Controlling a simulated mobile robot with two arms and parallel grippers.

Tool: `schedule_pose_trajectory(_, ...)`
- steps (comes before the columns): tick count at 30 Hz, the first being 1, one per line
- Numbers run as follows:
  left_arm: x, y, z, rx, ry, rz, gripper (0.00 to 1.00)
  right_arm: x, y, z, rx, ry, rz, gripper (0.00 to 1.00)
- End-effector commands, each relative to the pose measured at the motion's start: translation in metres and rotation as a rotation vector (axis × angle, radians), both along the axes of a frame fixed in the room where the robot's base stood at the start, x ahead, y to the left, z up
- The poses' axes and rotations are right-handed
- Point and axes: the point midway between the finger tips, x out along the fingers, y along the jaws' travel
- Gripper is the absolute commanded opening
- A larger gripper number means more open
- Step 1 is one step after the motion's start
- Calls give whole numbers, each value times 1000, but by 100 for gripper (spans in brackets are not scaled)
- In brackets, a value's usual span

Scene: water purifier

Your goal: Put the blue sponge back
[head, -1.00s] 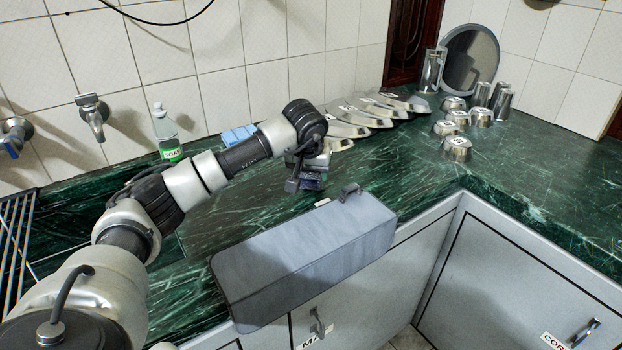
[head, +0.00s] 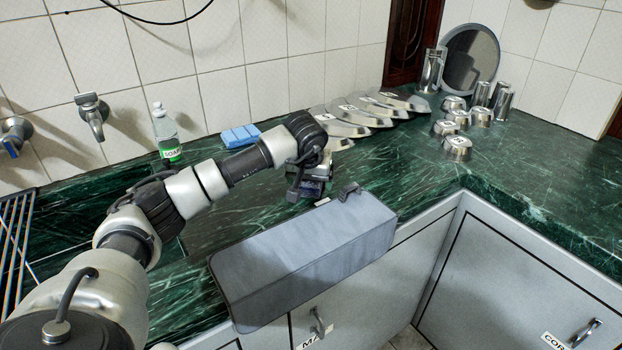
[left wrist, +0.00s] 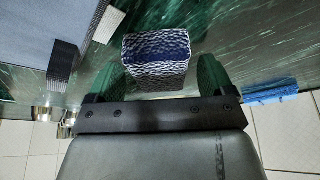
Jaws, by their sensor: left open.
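A light blue sponge-like block (head: 240,136) lies on the green counter against the tiled wall. It also shows at the right of the left wrist view (left wrist: 270,91). My left gripper (head: 303,188) is low over the counter, to the right of that block and apart from it. In the left wrist view my left gripper (left wrist: 158,78) is open. A dark blue block with grey textured sides (left wrist: 155,55) stands between its fingers, with gaps visible at the sides. In the head view this block (head: 313,190) is small and partly hidden by the gripper. My right gripper is out of view.
A soap bottle (head: 166,132) stands by the wall. Metal dishes (head: 345,122) and cups (head: 457,147) stand farther back. A large grey box-like body (head: 300,262) with a dark handle-like part juts out at the counter's front edge. The right-hand counter is mostly clear.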

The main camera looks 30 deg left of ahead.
Motion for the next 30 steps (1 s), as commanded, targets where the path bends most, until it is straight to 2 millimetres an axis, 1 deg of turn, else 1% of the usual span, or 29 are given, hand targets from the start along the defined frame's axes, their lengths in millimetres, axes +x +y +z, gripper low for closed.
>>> schedule_pose_trajectory(2,0,0,3,0,-1,0,83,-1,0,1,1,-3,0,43)
schedule_pose_trajectory(5,-4,-1,16,0,-5,-1,83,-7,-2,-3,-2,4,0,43)
schedule_pose_trajectory(12,-22,-9,64,2,-6,-1,83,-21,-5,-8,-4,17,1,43)
schedule_pose_trajectory(18,-35,-15,97,1,-3,0,83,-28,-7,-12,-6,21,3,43)
schedule_pose_trajectory(21,-39,-16,107,0,-3,0,83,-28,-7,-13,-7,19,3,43)
schedule_pose_trajectory(24,-42,-17,112,0,-1,0,83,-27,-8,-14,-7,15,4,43)
schedule_pose_trajectory(30,-42,-18,114,0,0,0,83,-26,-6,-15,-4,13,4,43)
